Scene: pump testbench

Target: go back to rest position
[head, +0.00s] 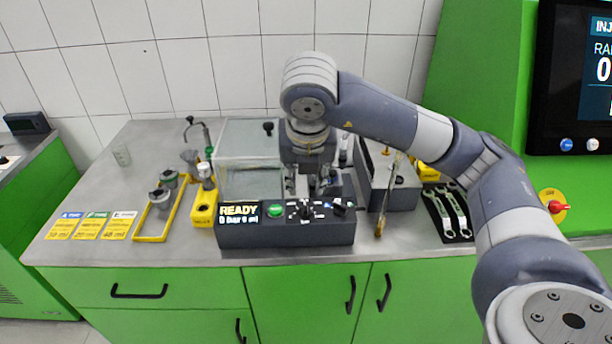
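My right arm comes in from the right and arches over the bench. My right gripper (311,186) points down just behind the control box (285,233), in front of the test unit. Its fingers blend with the dark parts behind them, so I cannot tell whether they are open or hold anything. The control box display reads "READY" and "0 bar". My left gripper is not in view.
The grey worktop (100,180) carries a clear-walled box (250,180), yellow holders (203,212) with fittings, label cards (92,226) and wrenches (450,212). A brush-like tool (381,218) stands right of the control box. A screen (590,80) hangs at the right.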

